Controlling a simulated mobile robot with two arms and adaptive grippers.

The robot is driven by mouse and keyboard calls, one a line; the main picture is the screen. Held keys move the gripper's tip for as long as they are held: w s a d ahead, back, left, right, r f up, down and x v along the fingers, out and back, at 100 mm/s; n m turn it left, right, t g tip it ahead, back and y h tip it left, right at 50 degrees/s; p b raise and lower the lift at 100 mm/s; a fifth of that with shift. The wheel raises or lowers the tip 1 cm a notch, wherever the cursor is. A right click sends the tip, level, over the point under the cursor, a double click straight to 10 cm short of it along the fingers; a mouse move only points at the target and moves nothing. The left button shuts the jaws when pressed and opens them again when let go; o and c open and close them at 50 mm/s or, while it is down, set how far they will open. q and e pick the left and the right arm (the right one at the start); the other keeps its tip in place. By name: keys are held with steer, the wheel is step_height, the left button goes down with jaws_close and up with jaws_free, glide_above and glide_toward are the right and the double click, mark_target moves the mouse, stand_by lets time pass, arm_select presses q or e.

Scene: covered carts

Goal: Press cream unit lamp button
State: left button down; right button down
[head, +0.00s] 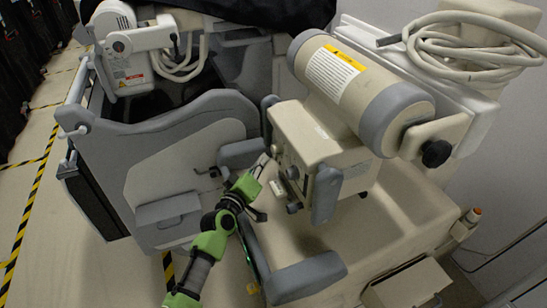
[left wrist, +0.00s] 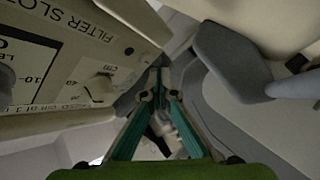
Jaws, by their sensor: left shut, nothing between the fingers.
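The cream unit (head: 310,135) is a boxy head under a large cylinder, with small knobs (head: 293,173) on its front face. My left gripper (head: 264,159) is shut and empty, its tips close to that front face. I cannot tell whether they touch it. I cannot pick out the lamp button in either view. My right gripper is not in view.
The cylinder (head: 345,85) with a yellow label sits above the unit. A grey handle (head: 327,193) is beside the knobs. A second, grey cart (head: 180,150) stands close on the left. A coiled cable (head: 465,45) lies at upper right. Open floor (head: 70,240) is at lower left.

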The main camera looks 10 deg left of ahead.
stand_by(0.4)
arm_select(q)
steer(key=shift+w+d, duration=0.1)
stand_by(0.3)
steer(key=shift+w+d, duration=0.15)
steer(key=shift+d, duration=0.1)
steer(key=shift+w+d, duration=0.25)
steer(key=shift+d, duration=0.15)
stand_by(0.7)
steer(key=shift+s+a, duration=0.1)
steer(key=shift+a, duration=0.05)
steer(key=shift+s+a, duration=0.4)
steer(key=shift+a, duration=0.15)
stand_by(0.3)
steer(key=shift+s+a, duration=0.75)
steer(key=shift+a, duration=0.3)
steer(key=shift+s+a, duration=0.7)
steer(key=shift+a, duration=0.35)
